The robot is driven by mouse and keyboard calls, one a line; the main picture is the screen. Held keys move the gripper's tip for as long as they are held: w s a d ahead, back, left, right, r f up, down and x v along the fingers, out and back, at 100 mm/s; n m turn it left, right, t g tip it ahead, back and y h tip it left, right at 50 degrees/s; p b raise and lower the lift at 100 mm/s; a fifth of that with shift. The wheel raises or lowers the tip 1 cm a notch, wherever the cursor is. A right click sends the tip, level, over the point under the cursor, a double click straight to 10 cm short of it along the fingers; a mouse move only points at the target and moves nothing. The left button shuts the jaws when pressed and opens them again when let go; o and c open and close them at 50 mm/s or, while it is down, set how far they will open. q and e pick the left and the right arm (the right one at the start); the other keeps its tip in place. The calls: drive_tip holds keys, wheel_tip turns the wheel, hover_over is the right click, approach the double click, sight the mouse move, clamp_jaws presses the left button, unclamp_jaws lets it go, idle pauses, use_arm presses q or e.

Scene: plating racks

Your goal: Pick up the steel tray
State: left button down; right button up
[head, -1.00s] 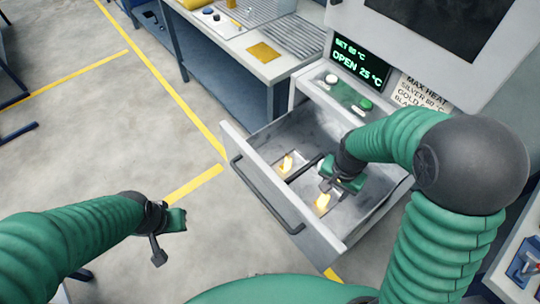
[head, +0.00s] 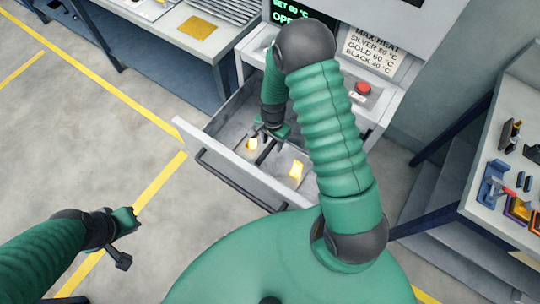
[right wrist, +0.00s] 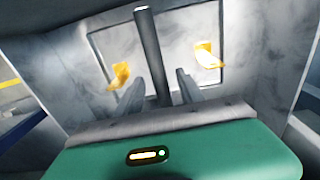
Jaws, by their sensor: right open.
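The steel tray (head: 275,166) lies in the pulled-out drawer, with two gold pieces on it and a dark bar standing between them. It also shows in the right wrist view (right wrist: 184,40), gold pieces (right wrist: 207,54) on either side of the bar (right wrist: 152,52). My right gripper (head: 268,134) is inside the drawer area, over the tray. In the right wrist view its two fingers are apart, one on each side of the bar, and nothing is clamped. My left gripper (head: 122,238) hangs over the floor at lower left, away from the drawer; its jaws are unclear.
The drawer front (head: 235,165) has a dark handle (head: 240,180) and its walls surround the tray. A workbench (head: 190,45) stands at upper left, and a table (head: 490,200) with tools at right. The floor at left is clear.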

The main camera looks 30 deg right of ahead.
wheel_tip(320, 180, down, 5)
drive_tip(key=shift+w+r, duration=0.15)
drive_tip(key=shift+c, duration=1.1)
drive_tip(key=shift+a+r, duration=0.1)
drive_tip(key=c, duration=0.5)
drive_tip(key=shift+d, duration=0.2)
clamp_jaws()
drive_tip(key=shift+s+a, duration=0.1)
drive_tip(key=shift+s, duration=0.1)
